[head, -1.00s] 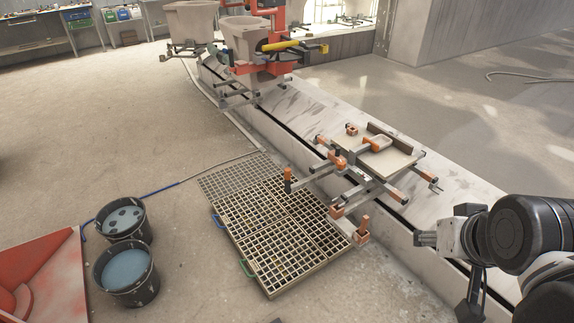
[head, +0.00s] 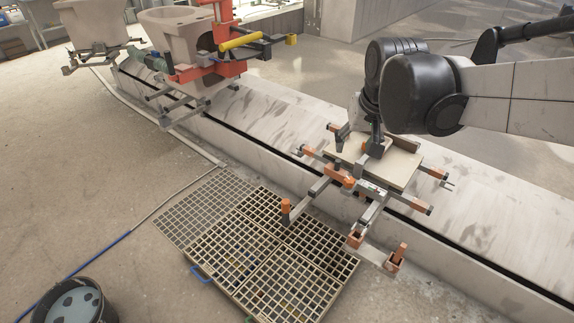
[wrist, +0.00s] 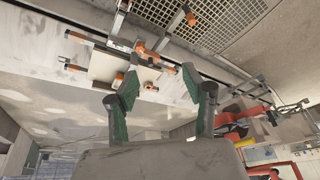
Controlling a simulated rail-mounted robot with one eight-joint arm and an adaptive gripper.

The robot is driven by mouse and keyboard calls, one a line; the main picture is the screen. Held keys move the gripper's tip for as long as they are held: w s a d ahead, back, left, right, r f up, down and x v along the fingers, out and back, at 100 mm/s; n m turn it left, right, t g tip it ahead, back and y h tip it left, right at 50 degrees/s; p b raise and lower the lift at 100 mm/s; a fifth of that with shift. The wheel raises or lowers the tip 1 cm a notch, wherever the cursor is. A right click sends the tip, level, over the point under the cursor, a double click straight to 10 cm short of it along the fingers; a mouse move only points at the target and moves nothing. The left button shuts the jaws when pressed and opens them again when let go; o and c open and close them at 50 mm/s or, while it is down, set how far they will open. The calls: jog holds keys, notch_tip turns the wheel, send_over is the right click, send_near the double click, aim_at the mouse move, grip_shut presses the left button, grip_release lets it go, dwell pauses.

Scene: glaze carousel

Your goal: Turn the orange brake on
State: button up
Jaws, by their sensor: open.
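A grey carriage with several orange parts rides the rail. Its pale board (head: 398,170) is partly hidden by my arm in the head view; the board also shows in the wrist view (wrist: 105,66). An orange clamp-like part (head: 338,174) sits at the board's near left edge. Orange posts stand at the carriage's left arm (head: 285,206) and front end (head: 401,251). I cannot tell which orange part is the brake. My gripper (head: 357,140) is open over the board's far left part. In the wrist view its green-padded fingers (wrist: 160,86) are spread, with an orange piece (wrist: 150,87) visible between them.
A floor grating (head: 250,236) lies in front of the rail. A bucket (head: 75,303) stands at lower left. Another carriage with a large pale basin (head: 178,30) and a red and yellow frame (head: 238,42) stands farther along the rail. The rail's right end (head: 490,215) is clear.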

jog(key=w+a+f+g+b, duration=0.15)
jog(key=w+a+f, duration=0.25)
jog(key=w+f, duration=0.4)
jog(key=g+b, duration=0.3)
jog(key=b, duration=0.2)
send_over(286, 211)
jog(key=w, duration=0.2)
jog(key=shift+n, duration=0.4)
notch_tip(286, 211, down, 29)
jog(key=shift+f, duration=0.1)
jog(key=shift+a+f, duration=0.15)
jog(key=shift+f, duration=0.5)
notch_tip(286, 211, down, 13)
jog(key=b, duration=0.3)
jog(key=shift+f+b, duration=0.15)
jog(key=shift+b, duration=0.15)
grip_shut()
